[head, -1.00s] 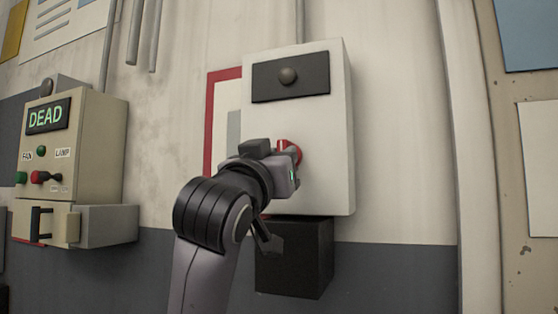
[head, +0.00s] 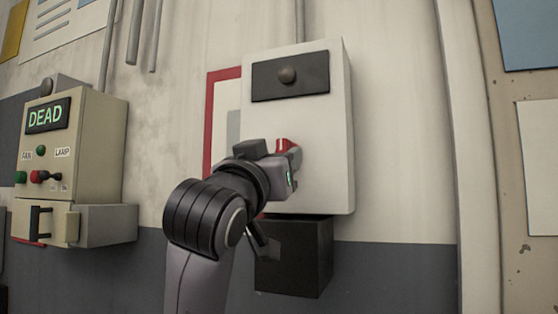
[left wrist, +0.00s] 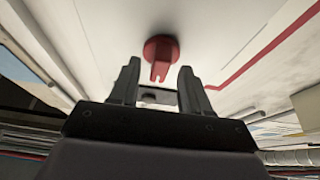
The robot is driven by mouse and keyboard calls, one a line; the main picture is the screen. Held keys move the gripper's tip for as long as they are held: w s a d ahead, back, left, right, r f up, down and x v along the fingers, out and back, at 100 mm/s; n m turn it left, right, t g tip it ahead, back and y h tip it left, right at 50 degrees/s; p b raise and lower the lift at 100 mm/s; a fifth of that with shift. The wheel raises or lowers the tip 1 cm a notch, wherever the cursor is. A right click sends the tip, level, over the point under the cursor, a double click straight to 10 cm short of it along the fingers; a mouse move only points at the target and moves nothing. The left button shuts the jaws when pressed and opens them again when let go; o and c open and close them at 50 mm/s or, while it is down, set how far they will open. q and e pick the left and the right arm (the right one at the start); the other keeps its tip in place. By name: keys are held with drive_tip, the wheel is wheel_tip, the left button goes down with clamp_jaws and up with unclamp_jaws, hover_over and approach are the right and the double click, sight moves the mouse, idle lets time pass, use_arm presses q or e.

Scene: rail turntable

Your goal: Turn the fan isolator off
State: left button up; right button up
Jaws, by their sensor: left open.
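The fan isolator is a pale grey box (head: 325,130) on the wall, with a red rotary handle (head: 283,145) low on its front. My left gripper (head: 289,168) is in front of the handle and partly hides it. In the left wrist view, the red handle (left wrist: 160,55) shows a round base and a grip bar. It lies just beyond the open fingertips of my left gripper (left wrist: 157,72), roughly centred between them. I see nothing held; contact with the handle cannot be told. My right gripper is not in view.
The wall right of the isolator is clear.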

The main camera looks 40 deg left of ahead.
use_arm(q)
drive_tip(key=b+v, duration=0.1)
drive_tip(key=v, duration=0.4)
drive_tip(key=shift+s+d+f, duration=0.1)
drive_tip(key=shift+s+f, duration=0.05)
drive_tip(key=shift+s, duration=0.2)
